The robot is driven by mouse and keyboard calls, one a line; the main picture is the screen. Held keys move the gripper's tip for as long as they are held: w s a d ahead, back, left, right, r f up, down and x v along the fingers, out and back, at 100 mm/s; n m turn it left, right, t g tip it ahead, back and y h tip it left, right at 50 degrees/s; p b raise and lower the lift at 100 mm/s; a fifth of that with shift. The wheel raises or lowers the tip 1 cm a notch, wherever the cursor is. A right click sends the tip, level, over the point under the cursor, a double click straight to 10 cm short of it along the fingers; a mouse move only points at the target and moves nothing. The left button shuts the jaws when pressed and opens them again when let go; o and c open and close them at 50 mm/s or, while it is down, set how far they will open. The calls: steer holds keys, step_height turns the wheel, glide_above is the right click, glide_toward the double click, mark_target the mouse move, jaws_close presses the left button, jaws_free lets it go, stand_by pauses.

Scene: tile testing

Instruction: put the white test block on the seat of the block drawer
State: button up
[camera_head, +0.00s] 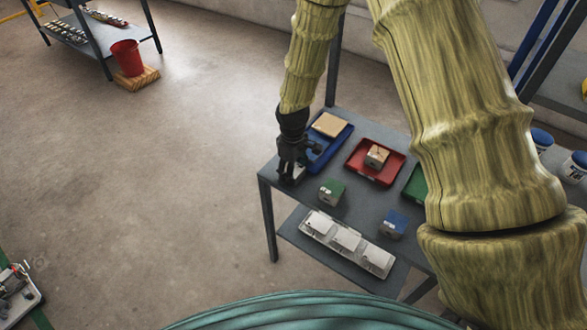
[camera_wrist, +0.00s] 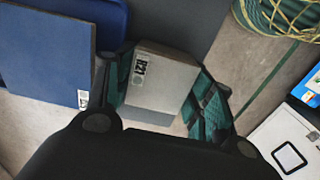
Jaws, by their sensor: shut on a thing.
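The white test block (camera_wrist: 162,84), pale grey-white with a dark printed label on one side, is between the two teal-padded fingers of my gripper (camera_wrist: 158,95) in the wrist view. My gripper is shut on it. In the head view my gripper (camera_head: 291,172) is at the left end of the grey table, and only a small pale part of the block (camera_head: 298,172) shows. I cannot tell whether the block touches the tabletop. The block drawer (camera_head: 346,243) is a long pale tray with several white raised shapes, low at the table's front side; its seat is not clearly distinguishable.
On the table (camera_head: 300,193) are a blue tray (camera_head: 338,143) with a tan tile, a red tray (camera_head: 362,166) with a tan-topped block, a green-topped block (camera_head: 331,192), a blue-topped block (camera_head: 394,224) and a green tray (camera_head: 415,185). Open floor lies left.

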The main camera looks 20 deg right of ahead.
steer(key=shift+f, duration=0.15)
steer(key=o, duration=1)
steer(key=shift+c, duration=0.2)
step_height(320, 180, up, 12)
steer(key=b, duration=0.1)
steer(key=shift+b, duration=0.35)
